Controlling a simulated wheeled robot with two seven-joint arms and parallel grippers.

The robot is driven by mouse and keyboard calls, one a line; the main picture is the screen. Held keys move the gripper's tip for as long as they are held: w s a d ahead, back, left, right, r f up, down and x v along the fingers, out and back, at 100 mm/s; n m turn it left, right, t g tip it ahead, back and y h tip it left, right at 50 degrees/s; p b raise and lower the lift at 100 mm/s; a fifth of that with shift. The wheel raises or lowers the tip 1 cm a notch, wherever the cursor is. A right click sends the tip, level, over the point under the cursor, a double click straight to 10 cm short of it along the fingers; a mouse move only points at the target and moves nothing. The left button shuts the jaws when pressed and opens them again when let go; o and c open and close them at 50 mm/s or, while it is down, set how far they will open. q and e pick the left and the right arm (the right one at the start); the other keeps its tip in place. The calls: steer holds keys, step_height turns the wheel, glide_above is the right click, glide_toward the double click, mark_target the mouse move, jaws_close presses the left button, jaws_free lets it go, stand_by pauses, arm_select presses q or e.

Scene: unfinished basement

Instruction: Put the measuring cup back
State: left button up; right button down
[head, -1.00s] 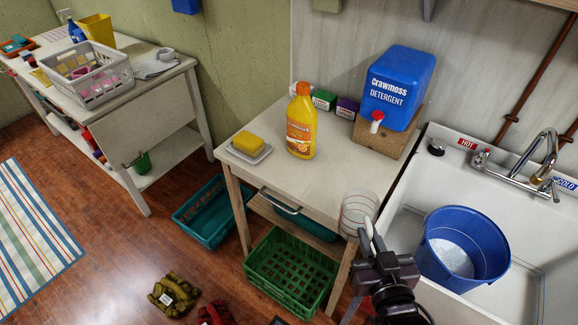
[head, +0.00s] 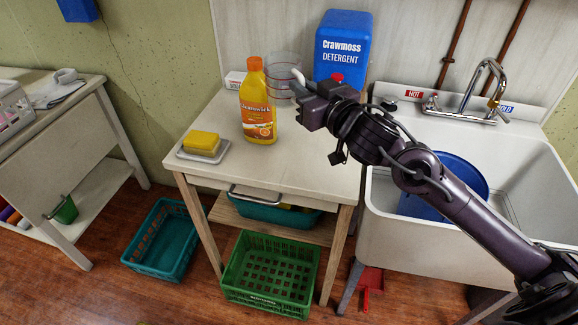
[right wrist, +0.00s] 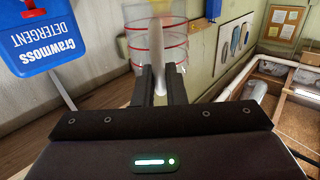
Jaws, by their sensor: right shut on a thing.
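The clear measuring cup (head: 284,62) with red lines is above the back of the white table (head: 310,165), just behind and right of the orange bottle (head: 257,112). I cannot tell whether it touches the tabletop. My right gripper (head: 299,84) is shut on its pale handle, coming from the right. In the right wrist view the cup (right wrist: 139,42) lies beyond the fingers, with the handle between the fingertips (right wrist: 159,82). My left gripper is not in view.
The blue detergent jug (head: 342,45) stands close right of the cup, partly hidden by my arm. A small box (head: 235,80) is behind the bottle. A yellow sponge (head: 202,142) sits on a dish at the left. The sink (head: 425,240) with a blue bucket (head: 472,182) is right.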

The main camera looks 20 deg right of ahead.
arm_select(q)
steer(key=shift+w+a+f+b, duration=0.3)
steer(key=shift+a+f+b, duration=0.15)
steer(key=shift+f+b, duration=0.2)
arm_select(e)
steer(key=shift+f, duration=9.7)
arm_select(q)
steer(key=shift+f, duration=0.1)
arm_select(e)
steer(key=shift+a+f, duration=0.1)
steer(key=c, duration=1.5)
jaws_free()
steer(key=shift+f, duration=0.1)
steer(key=shift+r, duration=0.25)
steer(key=shift+s+f, duration=0.2)
steer(key=shift+s, duration=0.15)
steer(key=v, duration=1.1)
steer(key=shift+s+r, duration=0.15)
steer(key=shift+s, duration=0.05)
